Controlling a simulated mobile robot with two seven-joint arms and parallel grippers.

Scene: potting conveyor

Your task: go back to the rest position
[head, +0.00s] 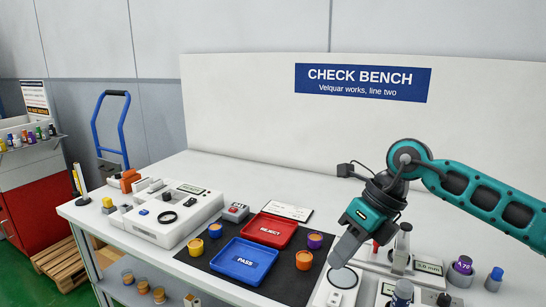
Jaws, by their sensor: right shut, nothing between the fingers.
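My right gripper (337,261) comes in from the right on a teal arm and points down and to the left. Its fingers are shut with nothing between them. The tips are above or in front of a white device with a round dark plate (343,278); I cannot tell whether they touch it. My left gripper is not in view.
The bench holds a blue PASS tray (243,262), a red REJECT tray (270,231), several small cups and a white machine (165,222) at left. A dial-gauge stand (401,250) and small bottles stand close right of the gripper. The bench's back is clear.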

